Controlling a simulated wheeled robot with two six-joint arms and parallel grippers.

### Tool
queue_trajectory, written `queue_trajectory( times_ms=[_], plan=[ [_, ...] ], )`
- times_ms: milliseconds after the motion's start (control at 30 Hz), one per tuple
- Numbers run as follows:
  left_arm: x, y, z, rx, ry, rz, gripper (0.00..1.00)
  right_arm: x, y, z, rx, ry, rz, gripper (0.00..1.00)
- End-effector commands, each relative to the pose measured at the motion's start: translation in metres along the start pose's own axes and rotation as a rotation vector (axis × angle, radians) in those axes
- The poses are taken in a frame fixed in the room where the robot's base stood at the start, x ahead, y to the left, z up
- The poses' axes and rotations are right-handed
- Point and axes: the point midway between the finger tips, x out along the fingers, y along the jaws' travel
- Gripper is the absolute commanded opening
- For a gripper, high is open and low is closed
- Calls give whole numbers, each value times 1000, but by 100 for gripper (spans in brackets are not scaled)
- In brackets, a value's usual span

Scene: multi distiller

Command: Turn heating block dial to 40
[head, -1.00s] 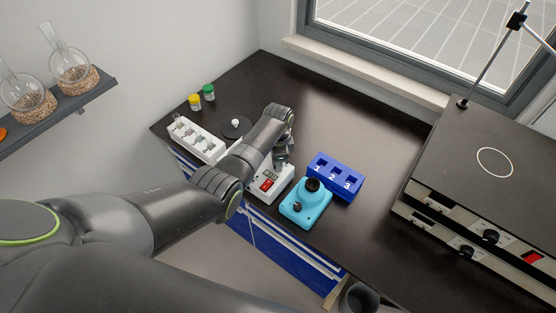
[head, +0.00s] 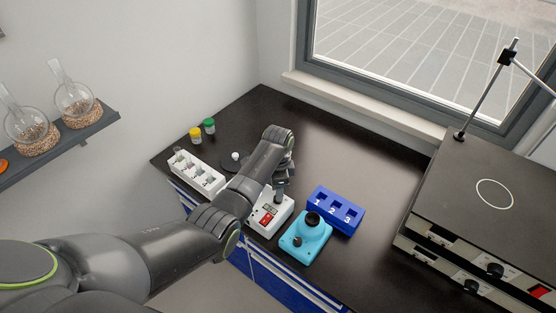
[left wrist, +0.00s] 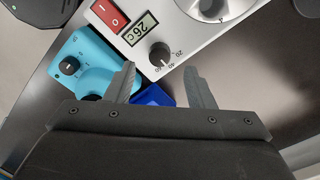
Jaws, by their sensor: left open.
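I cannot tell for sure where the pointer stands. My left gripper (head: 281,191) is over this end, pointing down. In the left wrist view its open fingers (left wrist: 163,88) are apart and empty, with the dial beyond and between them, seemingly untouched. My right gripper is not in view.
A turquoise device (head: 307,240) with a black top stands close right of the block, and a blue numbered rack (head: 350,216) behind it. Yellow-capped (head: 196,135) and green-capped (head: 209,126) vials stand at the back left. A large instrument (head: 490,200) fills the right side.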

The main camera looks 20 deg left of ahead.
Motion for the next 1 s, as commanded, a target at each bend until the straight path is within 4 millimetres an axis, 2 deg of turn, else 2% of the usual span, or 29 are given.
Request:
queue_trajectory(
  times_ms=[467,533,700,1000],
  plan=[
    [-98,-1,0,0,1,-5,49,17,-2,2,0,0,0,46],
    [-115,0,0,1,1,-2,49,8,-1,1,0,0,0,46],
    [-128,0,0,0,0,0,49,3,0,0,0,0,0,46],
    [-130,0,0,0,0,0,49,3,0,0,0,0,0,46]
  ],
)
